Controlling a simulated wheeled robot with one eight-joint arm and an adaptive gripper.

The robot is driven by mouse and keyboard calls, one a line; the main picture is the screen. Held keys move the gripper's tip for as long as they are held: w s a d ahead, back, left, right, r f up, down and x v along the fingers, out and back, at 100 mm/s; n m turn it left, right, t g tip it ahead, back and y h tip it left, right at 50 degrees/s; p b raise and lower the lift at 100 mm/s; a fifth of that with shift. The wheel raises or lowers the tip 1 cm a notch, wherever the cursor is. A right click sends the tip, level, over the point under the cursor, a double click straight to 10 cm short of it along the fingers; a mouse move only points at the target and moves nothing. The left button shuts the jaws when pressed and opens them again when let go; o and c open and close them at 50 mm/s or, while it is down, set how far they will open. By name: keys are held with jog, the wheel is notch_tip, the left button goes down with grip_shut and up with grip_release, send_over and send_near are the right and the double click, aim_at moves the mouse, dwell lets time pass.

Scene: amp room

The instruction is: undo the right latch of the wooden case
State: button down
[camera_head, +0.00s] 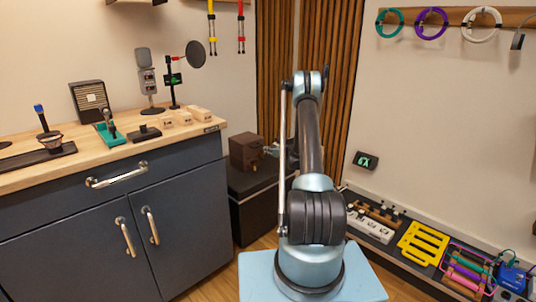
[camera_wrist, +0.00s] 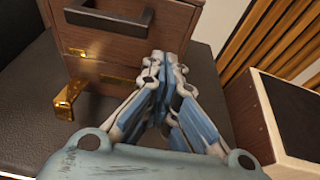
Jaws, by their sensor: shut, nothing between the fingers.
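The wooden case (camera_head: 247,152) is a brown box on a dark stand beside the counter. In the wrist view, the case (camera_wrist: 115,45) shows its front, with a black handle above. A brass latch (camera_wrist: 68,99) stands out from the lower left of the front, with a small brass plate (camera_wrist: 77,52) above it. A thin brass strip (camera_wrist: 119,81) shows low on the front, just left of my fingers. My gripper (camera_wrist: 163,68) is shut and empty, its fingertips in front of the case's right part. The right latch cannot be made out; my fingers cover that area.
The counter (camera_head: 205,128) rises to the left. In the wrist view, a wooden box with a dark face (camera_wrist: 285,115) stands close on the right. Slatted wood panels are behind.

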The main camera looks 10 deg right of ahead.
jog(key=shift+a+f, duration=0.1)
jog(key=shift+f, duration=0.05)
notch_tip(320, 180, down, 2)
jog(key=shift+s, duration=0.15)
dwell(0.4)
jog(key=shift+s+f, duration=0.1)
jog(key=shift+s, duration=0.2)
dwell(0.4)
